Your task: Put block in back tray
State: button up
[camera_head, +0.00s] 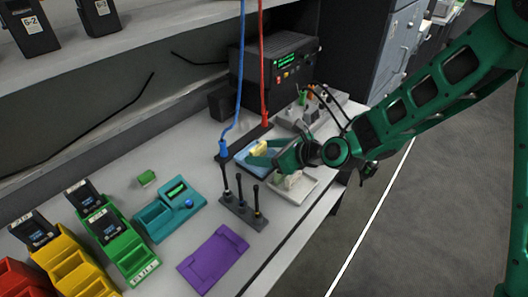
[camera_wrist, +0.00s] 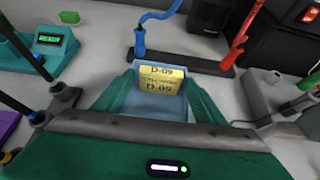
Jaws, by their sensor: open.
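A yellow block (camera_head: 261,148) with a printed label shows at the blue tray at the back of the bench; in the wrist view the block (camera_wrist: 161,79) reads D-09. The blue tray (camera_head: 243,158) is partly hidden by my gripper; its surface also shows below the block in the wrist view (camera_wrist: 150,106). My gripper (camera_head: 266,153) is open, its green fingers on either side of the block. In the wrist view the gripper (camera_wrist: 160,85) reaches toward the block's sides; I cannot tell whether they touch. A pale grey tray (camera_head: 304,190) lies nearer, with a whitish item on it.
A stand (camera_head: 240,211) with several dark probes is left of the trays. A blue cable (camera_head: 238,90) and red cable (camera_head: 262,65) hang close by. A black device (camera_head: 282,75) stands behind. A purple tray (camera_head: 213,258) and teal unit (camera_head: 168,210) lie left.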

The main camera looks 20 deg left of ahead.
jog(key=v, duration=1.1)
jog(key=shift+d+r, duration=0.15)
jog(key=shift+d, duration=0.1)
jog(key=s+d+n+h, duration=0.2)
jog(key=d+n+h, duration=0.8)
jog(key=d, duration=2.2)
jog(key=s+d+r+n+g, duration=0.2)
jog(key=s+d+n, duration=0.1)
jog(key=s+d, duration=0.5)
jog(key=s+d+r+n+g+h, duration=0.1)
jog(key=s+d+r+n+g, duration=0.1)
jog(key=s+d, duration=0.7)
jog(key=s+r+n, duration=0.1)
jog(key=s, duration=0.3)
jog(key=shift+d+g, duration=0.25)
jog(key=shift+g, duration=0.15)
jog(key=shift+s, duration=0.15)
